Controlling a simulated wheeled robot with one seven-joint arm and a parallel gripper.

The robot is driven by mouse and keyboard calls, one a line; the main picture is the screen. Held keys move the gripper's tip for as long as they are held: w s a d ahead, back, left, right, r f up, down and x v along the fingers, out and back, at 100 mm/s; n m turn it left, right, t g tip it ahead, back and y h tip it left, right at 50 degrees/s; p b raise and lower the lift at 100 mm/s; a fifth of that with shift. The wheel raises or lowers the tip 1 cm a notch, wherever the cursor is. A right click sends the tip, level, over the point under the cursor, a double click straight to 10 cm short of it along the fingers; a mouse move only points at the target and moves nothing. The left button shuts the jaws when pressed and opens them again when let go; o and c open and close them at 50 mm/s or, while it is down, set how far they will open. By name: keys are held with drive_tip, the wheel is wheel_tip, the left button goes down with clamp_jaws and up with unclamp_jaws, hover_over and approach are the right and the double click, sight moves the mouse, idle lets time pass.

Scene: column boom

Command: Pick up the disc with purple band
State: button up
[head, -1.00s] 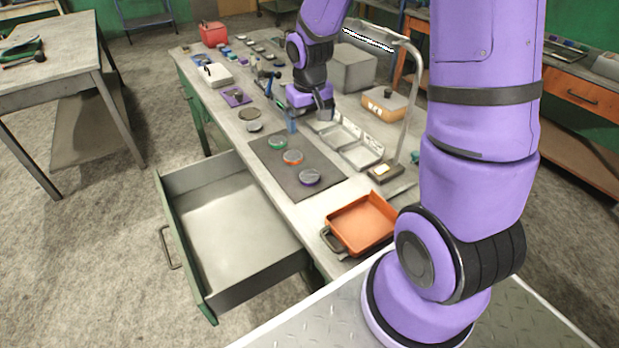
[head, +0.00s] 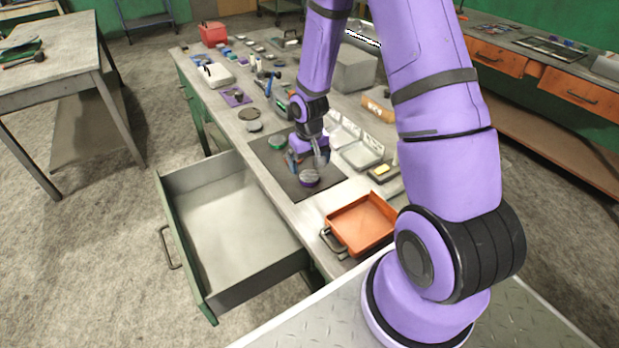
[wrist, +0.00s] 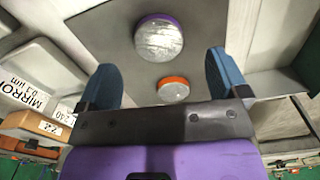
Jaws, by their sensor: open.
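The disc with the purple band (head: 310,178) lies on the dark mat (head: 329,191), near the mat's front end, in the head view. In the wrist view the purple-banded disc (wrist: 159,38) shows beyond my fingertips, with a pale, streaked top. My gripper (head: 305,163) is above the mat, just behind that disc. In the wrist view my gripper (wrist: 166,78) has its two blue fingers wide apart with nothing between them touching. The disc with the orange band (wrist: 173,89) shows between the fingers; my gripper hides it in the head view. The green-banded disc (head: 277,142) lies farther back on the mat.
An orange tray (head: 362,222) stands on the bench in front of the mat. An open drawer (head: 235,225) juts out at left. Grey compartment trays (head: 361,154) lie right of the mat. Several small items crowd the bench's far end.

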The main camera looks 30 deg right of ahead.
sight(310, 176)
drive_tip(key=shift+w+d+f, duration=0.1)
drive_tip(key=shift+f, duration=1.25)
drive_tip(key=shift+w+d+f, duration=0.1)
drive_tip(key=shift+f, duration=1.2)
drive_tip(key=c, duration=1.2)
